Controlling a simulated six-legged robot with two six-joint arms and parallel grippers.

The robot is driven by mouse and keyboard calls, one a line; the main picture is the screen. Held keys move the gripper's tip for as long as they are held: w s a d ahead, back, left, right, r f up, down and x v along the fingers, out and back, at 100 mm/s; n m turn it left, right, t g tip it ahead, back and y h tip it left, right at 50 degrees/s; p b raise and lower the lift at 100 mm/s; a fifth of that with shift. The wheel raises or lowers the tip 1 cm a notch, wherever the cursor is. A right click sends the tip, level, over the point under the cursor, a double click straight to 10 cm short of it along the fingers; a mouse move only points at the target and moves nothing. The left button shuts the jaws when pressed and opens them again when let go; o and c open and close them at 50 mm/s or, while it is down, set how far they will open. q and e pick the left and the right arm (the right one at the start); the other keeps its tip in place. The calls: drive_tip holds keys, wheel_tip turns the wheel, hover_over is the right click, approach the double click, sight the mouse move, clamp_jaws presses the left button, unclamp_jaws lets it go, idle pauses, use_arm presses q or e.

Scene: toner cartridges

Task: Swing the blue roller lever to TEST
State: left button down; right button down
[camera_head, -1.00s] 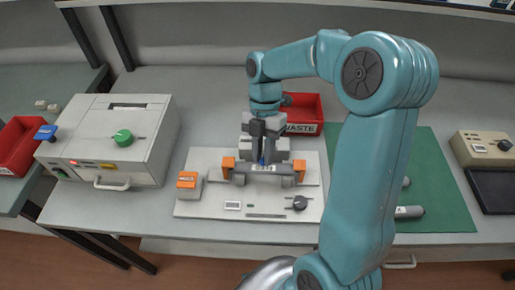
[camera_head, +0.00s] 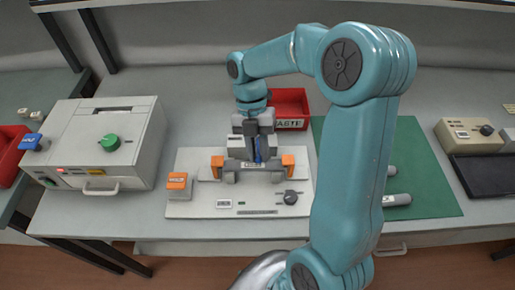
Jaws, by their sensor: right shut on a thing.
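The blue roller lever (camera_head: 258,154) shows as a small blue piece at the middle of the cartridge fixture, between two orange end blocks on a pale base plate (camera_head: 190,208). My right gripper (camera_head: 258,151) points down at it from above and is shut on it. The fingers hide most of the lever, and its exact angle is hard to tell. I cannot read a TEST mark. My left gripper is not in view.
A grey machine with a green knob (camera_head: 110,142) stands left. A red WASTE bin (camera_head: 289,106) is behind the fixture. A green mat (camera_head: 430,190) with grey cylinders lies right, partly behind my arm. A beige box (camera_head: 468,134) is far right.

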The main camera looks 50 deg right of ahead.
drive_tip(key=c, duration=1)
unclamp_jaws()
drive_tip(key=shift+r, duration=0.1)
drive_tip(key=p+v, duration=0.2)
drive_tip(key=v, duration=1.4)
drive_tip(key=shift+r, duration=0.1)
